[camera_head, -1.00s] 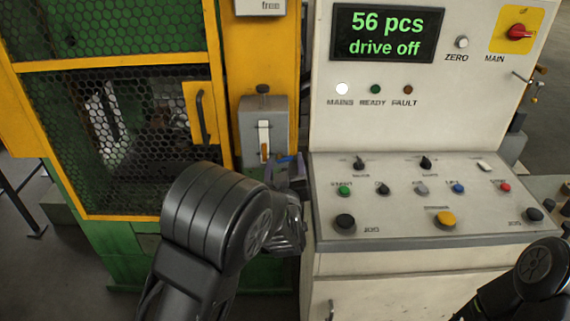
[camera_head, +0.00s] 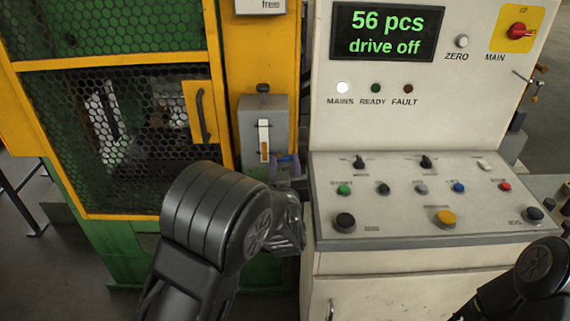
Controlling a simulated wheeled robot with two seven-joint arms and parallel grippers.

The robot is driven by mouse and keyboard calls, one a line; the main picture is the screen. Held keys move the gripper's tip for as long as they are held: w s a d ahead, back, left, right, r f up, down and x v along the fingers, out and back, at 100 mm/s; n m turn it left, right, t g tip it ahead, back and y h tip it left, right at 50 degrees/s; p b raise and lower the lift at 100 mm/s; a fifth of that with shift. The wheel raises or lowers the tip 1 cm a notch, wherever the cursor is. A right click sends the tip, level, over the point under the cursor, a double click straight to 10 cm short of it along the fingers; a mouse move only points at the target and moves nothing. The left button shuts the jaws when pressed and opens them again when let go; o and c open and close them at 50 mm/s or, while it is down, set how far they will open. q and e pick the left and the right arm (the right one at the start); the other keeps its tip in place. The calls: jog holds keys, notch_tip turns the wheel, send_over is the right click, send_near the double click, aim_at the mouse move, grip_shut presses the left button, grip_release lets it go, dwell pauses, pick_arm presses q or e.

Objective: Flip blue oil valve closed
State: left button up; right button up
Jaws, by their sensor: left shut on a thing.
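My left wrist and forearm hide what lies below. My right gripper is not in view; only part of my right arm shows at the lower right corner.
The control cabinet's sloped panel (camera_head: 390,235) with knobs and buttons stands close to the right of my left gripper. The yellow-framed mesh guard (camera_head: 130,140) with a black handle (camera_head: 202,115) is to the left. The display (camera_head: 387,34) reads "56 pcs drive off".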

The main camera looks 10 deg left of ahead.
pick_arm(q)
jog(key=shift+f+m, duration=0.15)
jog(key=shift+m, duration=1.05)
jog(key=o, duration=1.4)
jog(key=b+v, duration=0.1)
jog(key=v, duration=0.7)
jog(key=shift+w, duration=0.1)
jog(key=shift+f, duration=0.1)
